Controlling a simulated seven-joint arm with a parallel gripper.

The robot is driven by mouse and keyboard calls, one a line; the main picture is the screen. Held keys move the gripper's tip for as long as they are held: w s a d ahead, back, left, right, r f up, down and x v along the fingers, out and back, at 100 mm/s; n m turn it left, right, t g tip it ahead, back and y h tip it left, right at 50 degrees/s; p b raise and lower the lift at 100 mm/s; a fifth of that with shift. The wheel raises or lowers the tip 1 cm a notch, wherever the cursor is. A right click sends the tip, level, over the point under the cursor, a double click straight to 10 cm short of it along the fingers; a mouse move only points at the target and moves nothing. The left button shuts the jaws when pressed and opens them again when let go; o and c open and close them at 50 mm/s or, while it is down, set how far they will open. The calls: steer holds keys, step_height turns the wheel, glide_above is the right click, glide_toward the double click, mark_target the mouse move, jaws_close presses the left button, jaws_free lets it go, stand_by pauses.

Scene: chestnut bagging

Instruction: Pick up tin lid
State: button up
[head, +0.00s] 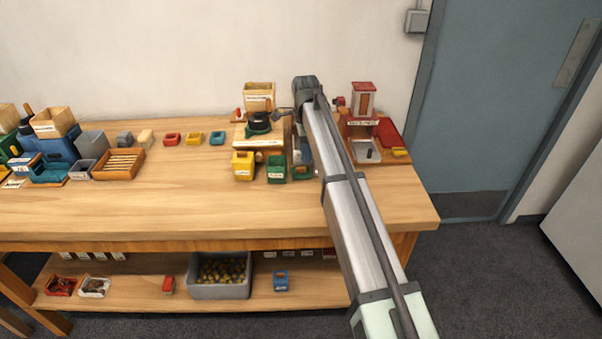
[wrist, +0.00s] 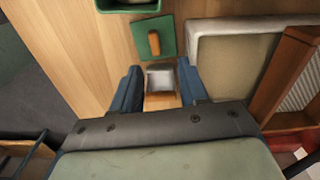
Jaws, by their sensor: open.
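In the wrist view, a flat green square lid (wrist: 165,22) with an orange-brown grip (wrist: 153,42) lies on the wooden table, just beyond my fingertips; it looks like the tin lid. My gripper (wrist: 160,70) is open, with its two blue fingers apart and nothing held between them. A small grey-white block-like thing (wrist: 161,78) shows in the gap; I cannot tell what it is. Part of a green container (wrist: 128,4), perhaps the green tin (head: 277,168) of the head view, shows at the top edge. In the head view my arm hides much of the area around the lid.
A pale framed tray or board (wrist: 225,65) lies right of the lid, with a brown ridged rack (wrist: 295,75) farther right. In the head view a yellow tin (head: 243,166) stands left of the green one. The table's middle is clear.

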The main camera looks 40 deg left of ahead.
mark_target(304, 167)
steer(key=shift+s+d+f, duration=0.1)
steer(key=shift+s+f, duration=0.05)
steer(key=shift+f, duration=1.3)
steer(key=shift+s+f, duration=0.1)
steer(key=shift+f, duration=1.3)
jaws_close()
